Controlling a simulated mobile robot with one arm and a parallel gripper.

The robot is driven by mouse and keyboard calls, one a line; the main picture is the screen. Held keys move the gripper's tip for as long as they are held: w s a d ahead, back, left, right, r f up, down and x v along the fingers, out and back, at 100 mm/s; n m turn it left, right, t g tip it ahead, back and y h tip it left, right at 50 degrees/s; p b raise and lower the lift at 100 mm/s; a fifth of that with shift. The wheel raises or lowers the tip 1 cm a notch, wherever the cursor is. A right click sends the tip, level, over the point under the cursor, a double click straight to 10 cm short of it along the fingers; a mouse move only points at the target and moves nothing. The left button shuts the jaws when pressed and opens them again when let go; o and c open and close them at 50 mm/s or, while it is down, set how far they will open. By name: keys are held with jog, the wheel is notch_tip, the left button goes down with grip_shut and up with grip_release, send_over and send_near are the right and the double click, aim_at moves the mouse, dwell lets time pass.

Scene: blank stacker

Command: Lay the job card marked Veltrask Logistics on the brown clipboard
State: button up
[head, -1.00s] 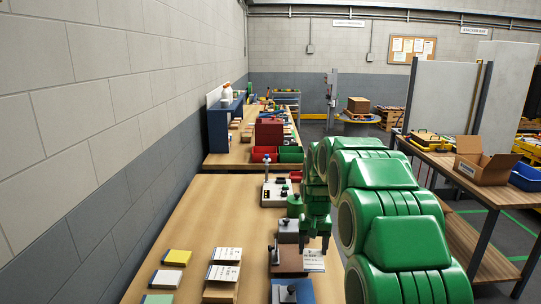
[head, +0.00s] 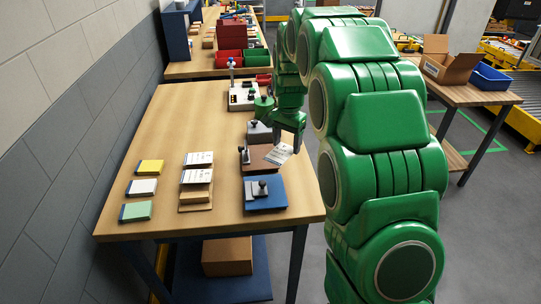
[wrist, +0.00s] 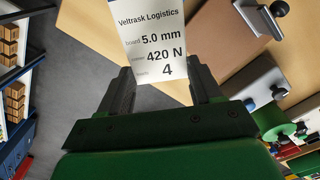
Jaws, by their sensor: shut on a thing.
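The white job card (wrist: 152,38) reads "Veltrask Logistics", 5.0 mm, 420 N and 4 in the wrist view. My gripper (wrist: 160,90) is shut on its near end. In the head view the card (head: 279,154) hangs tilted below my gripper (head: 290,138), over the right part of the brown clipboard (head: 259,163). The brown clipboard lies on the bench with a metal clip at its left end. I cannot tell whether the card touches the board. The clipboard also shows beyond the card in the wrist view (wrist: 225,35).
A blue clipboard (head: 272,200) lies in front of the brown one, and a grey clipboard (head: 260,133) behind it. White cards on wooden blocks (head: 197,176) and coloured pads (head: 141,187) stand to the left. The bench's right edge is close to the brown clipboard.

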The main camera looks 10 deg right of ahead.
aim_at(288, 154)
jog(key=s+r+m, duration=0.1)
jog(key=m, duration=0.1)
jog(key=s+r+m, duration=0.1)
jog(key=s+m, duration=0.1)
jog(key=m, duration=0.2)
jog(key=s+r+m, duration=0.1)
jog(key=shift+s+m, duration=0.15)
jog(key=shift+m, duration=0.15)
jog(key=shift+w+a+f+m, duration=0.1)
jog(key=shift+w+f+m, duration=0.25)
jog(key=shift+w+f, duration=1.5)
jog(key=shift+w+f+m, duration=0.4)
jog(key=shift+w+f, duration=0.9)
jog(key=shift+w, duration=1.1)
jog(key=shift+w+a+f+m, duration=0.1)
jog(key=shift+w+f+m, duration=0.25)
jog(key=shift+w+f, duration=1.7)
jog(key=shift+f, duration=0.4)
jog(key=shift+w+f, duration=0.15)
jog(key=shift+f, duration=0.45)
jog(key=shift+f, duration=0.25)
